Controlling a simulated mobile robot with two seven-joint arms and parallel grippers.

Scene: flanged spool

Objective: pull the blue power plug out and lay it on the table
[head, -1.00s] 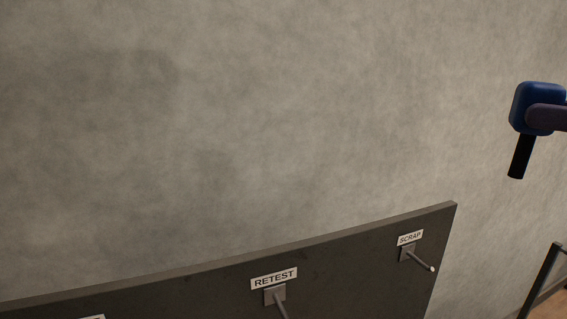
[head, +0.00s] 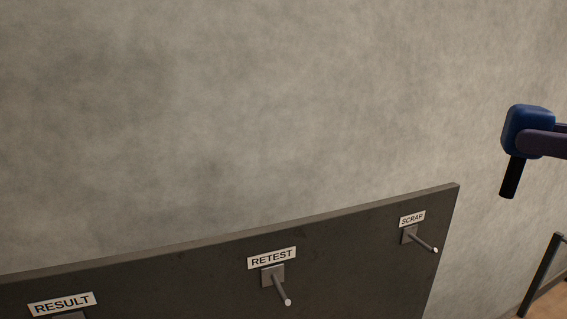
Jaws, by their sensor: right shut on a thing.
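The blue power plug (head: 518,118) is at the right edge of the head view, in front of the grey wall. It is a rounded blue block with a short black stem (head: 512,178) hanging from its underside, slightly tilted. My right gripper (head: 532,143) is shut on it, with a dark purple finger across its side. The plug hangs in the air and touches nothing else that I can see. My left gripper is out of view. No table top or socket shows clearly.
A dark board (head: 350,245) stands along the bottom with signs RESULT (head: 62,303), RETEST (head: 272,258) and SCRAP (head: 412,219). Metal pegs (head: 281,290) stick out below RETEST and SCRAP. A dark frame bar (head: 541,275) is at the lower right. The space before the wall is clear.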

